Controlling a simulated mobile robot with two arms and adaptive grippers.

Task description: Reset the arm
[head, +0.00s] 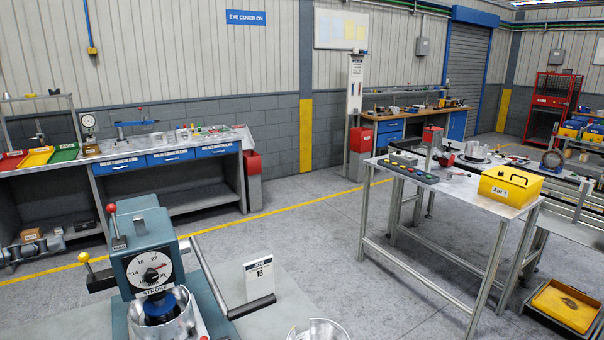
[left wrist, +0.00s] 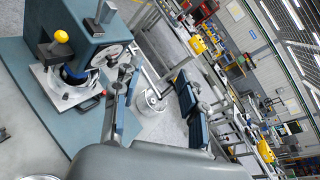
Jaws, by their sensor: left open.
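My left gripper (left wrist: 157,80) is open in the left wrist view, its two dark-padded fingers spread apart with nothing seen between the pads. I cannot pick it out in the head view. The teal press (head: 150,240) stands at the lower left of the head view, with a round stroke dial (head: 150,270), a red-knobbed lever and a yellow-knobbed lever. It also shows at the upper left of the left wrist view (left wrist: 70,15), apart from the fingers. A blue cylinder (head: 160,307) sits in a metal holder under the dial. My right gripper is in neither view.
A job card (head: 259,281) stands by the press's black-gripped handle (head: 252,306). A metal ring-shaped part (head: 318,331) is at the bottom edge. A metal table (head: 455,192) carries a yellow box (head: 510,186). Workbenches line the wall. The grey floor between is open.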

